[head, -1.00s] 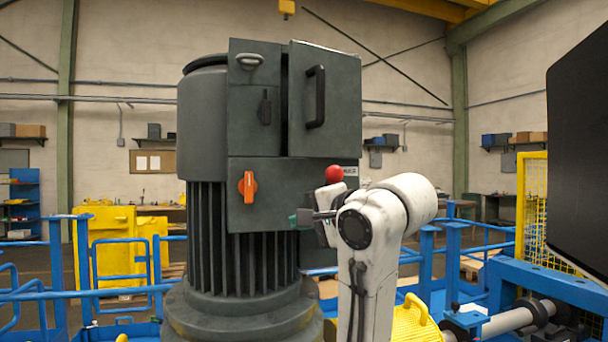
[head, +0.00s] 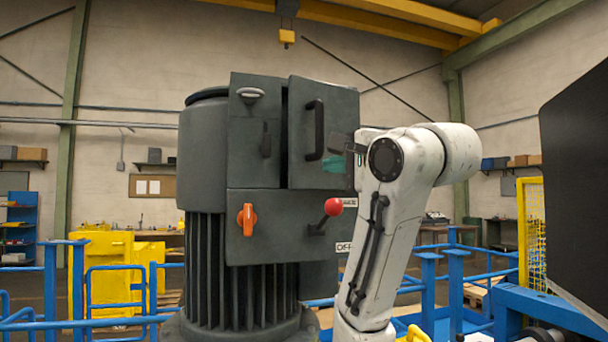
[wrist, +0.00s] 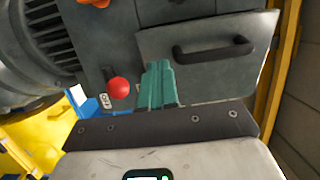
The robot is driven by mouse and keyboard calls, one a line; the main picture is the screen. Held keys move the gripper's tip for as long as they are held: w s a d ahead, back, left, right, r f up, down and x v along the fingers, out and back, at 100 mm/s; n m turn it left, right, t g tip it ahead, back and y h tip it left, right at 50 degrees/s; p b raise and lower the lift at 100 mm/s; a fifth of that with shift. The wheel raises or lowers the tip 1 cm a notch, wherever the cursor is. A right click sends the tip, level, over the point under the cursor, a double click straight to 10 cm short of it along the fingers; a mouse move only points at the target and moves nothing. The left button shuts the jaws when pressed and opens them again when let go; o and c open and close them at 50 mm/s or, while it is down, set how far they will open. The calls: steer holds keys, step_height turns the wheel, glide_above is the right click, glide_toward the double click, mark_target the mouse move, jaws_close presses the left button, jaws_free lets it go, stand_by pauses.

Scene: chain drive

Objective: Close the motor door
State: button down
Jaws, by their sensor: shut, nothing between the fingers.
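The motor (head: 210,180) is a large dark grey ribbed housing with a control box on its front. The motor door (head: 336,102) is the upper right panel with a black bar handle (head: 314,130). A dark gap shows along its left edge, and it stands out from the neighbouring panel, ajar. My gripper (head: 335,163) is at the door's lower right, with teal fingers shut and empty. In the wrist view the fingers (wrist: 158,84) overlap the door's lower corner, left of the handle (wrist: 213,50). I cannot tell whether they touch it.
A red-knobbed lever (head: 333,206) sticks out below the door, close under my gripper. An orange rotary switch (head: 247,217) sits to its left. Blue railings (head: 450,270) run around the motor. A dark panel (head: 575,190) stands at far right.

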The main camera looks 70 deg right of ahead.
mark_target(291, 172)
steer(key=x, duration=1)
steer(key=shift+w+d+f+p, duration=0.15)
steer(key=shift+w+f+p, duration=0.25)
steer(key=shift+m+g+h, duration=0.7)
steer(key=shift+g+h, duration=0.1)
steer(key=w, duration=0.1)
steer(key=w+d, duration=0.1)
steer(key=w, duration=0.1)
steer(key=w+d, duration=0.1)
steer(key=shift+w+d, duration=0.25)
steer(key=shift+w, duration=0.05)
steer(key=shift+w+a+r, duration=0.1)
steer(key=shift+a, duration=0.1)
